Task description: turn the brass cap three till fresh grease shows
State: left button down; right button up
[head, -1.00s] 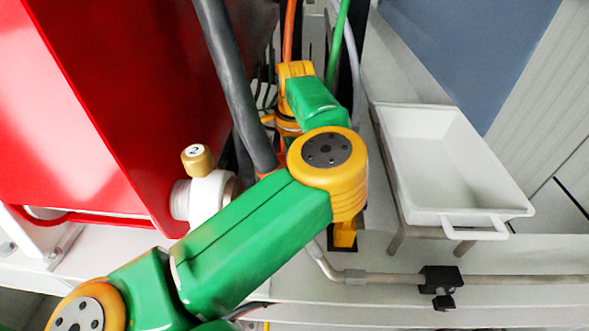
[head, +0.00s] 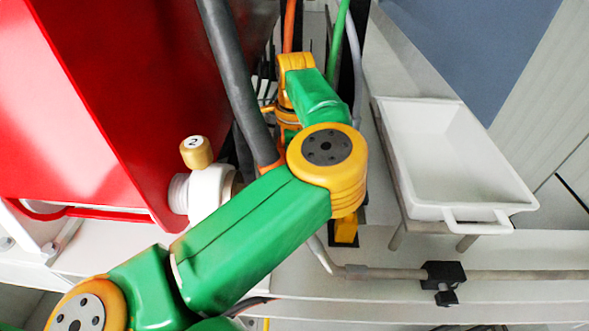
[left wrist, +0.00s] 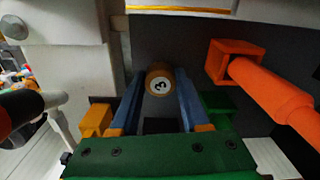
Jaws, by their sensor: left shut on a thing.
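The brass cap three (left wrist: 159,80) shows in the left wrist view with a white disc and a dark "3" on its end; the numeral looks turned on its side. My left gripper (left wrist: 160,84) has its blue fingers on both sides of this cap and is shut on it. I see no grease around the cap, though the fingers cover its sides. In the head view my green and yellow left arm hides the gripper and cap three. My right gripper is in neither view.
Another brass cap (head: 196,152), marked 2, stands on a white fitting beside the red housing (head: 110,120). A thick grey hose (head: 237,85) runs close by my arm. A white tray (head: 455,160) stands at right. An orange rod (left wrist: 270,90) is right of the gripper.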

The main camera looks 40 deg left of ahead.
pick_arm(q)
jog(key=m+b, duration=0.2)
jog(key=m, duration=0.3)
jog(key=shift+f, duration=0.1)
jog(key=m+b, duration=0.1)
jog(key=m, duration=0.4)
jog(key=shift+w, duration=0.1)
jog(key=shift+m+b, duration=0.3)
jog(key=shift+m, duration=0.2)
jog(key=shift+c, duration=1.9)
grip_release()
jog(key=shift+r, duration=3.7)
jog(key=shift+f, duration=0.1)
